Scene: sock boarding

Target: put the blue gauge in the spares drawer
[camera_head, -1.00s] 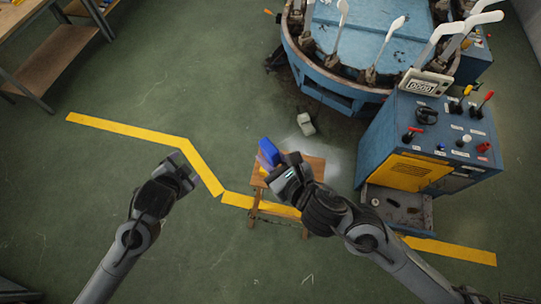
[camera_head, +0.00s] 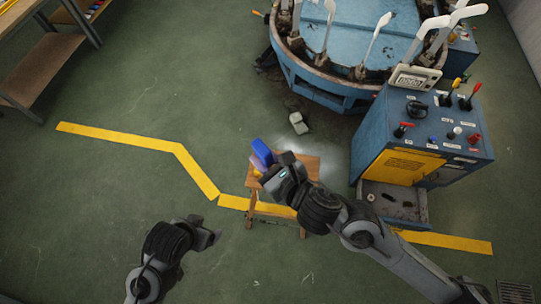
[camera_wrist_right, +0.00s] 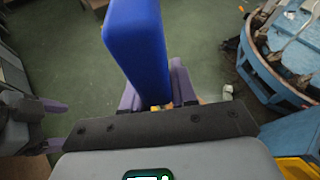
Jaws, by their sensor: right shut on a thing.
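The blue gauge (camera_head: 261,151) is a blue block held by my right gripper (camera_head: 262,168), over the small wooden stool (camera_head: 309,167). In the right wrist view the gauge (camera_wrist_right: 138,45) stands between the purple fingers (camera_wrist_right: 155,97), which are shut on it. An open grey drawer (camera_head: 424,217) with several small dark parts sits at the foot of the blue control cabinet, right of my right gripper; I see no readable label on it. My left gripper (camera_head: 214,238) is low in the head view, away from the stool; its finger gap is unclear.
The blue control cabinet (camera_head: 365,135) with levers stands at the right, beside a round blue machine (camera_head: 330,90) with upright pale forms. A small pale object (camera_head: 298,123) lies on the floor behind the stool. A shelf bench (camera_head: 50,60) is top left. The left floor is clear.

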